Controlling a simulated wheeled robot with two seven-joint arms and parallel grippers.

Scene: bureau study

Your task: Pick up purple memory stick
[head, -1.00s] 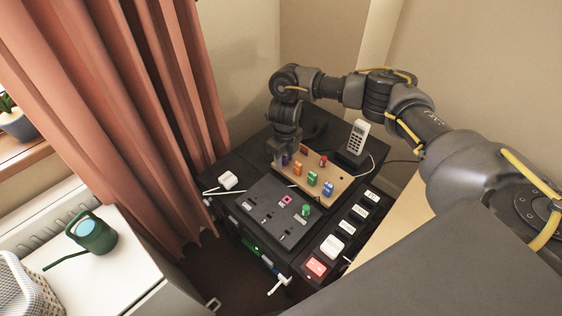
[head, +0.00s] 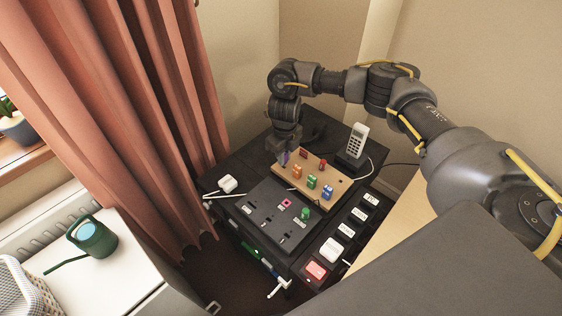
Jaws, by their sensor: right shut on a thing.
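The purple memory stick (head: 285,157) shows as a small purple patch at the tips of my right gripper (head: 284,160). The gripper points down and is shut on the stick, hiding much of it. It is at the far left end of a light wooden board (head: 337,193). I cannot tell exactly how far the stick is above the board. Orange (head: 297,172), green (head: 311,180), blue (head: 327,192) and red (head: 323,165) sticks stand on the board. My left gripper is not in view.
A dark panel (head: 262,222) with slots, a pink piece (head: 286,202) and a green stick (head: 305,213) lies in front of the board. A cordless phone (head: 357,142) stands behind right. White sockets (head: 346,229) line the right edge. A white adapter (head: 228,183) sits at left.

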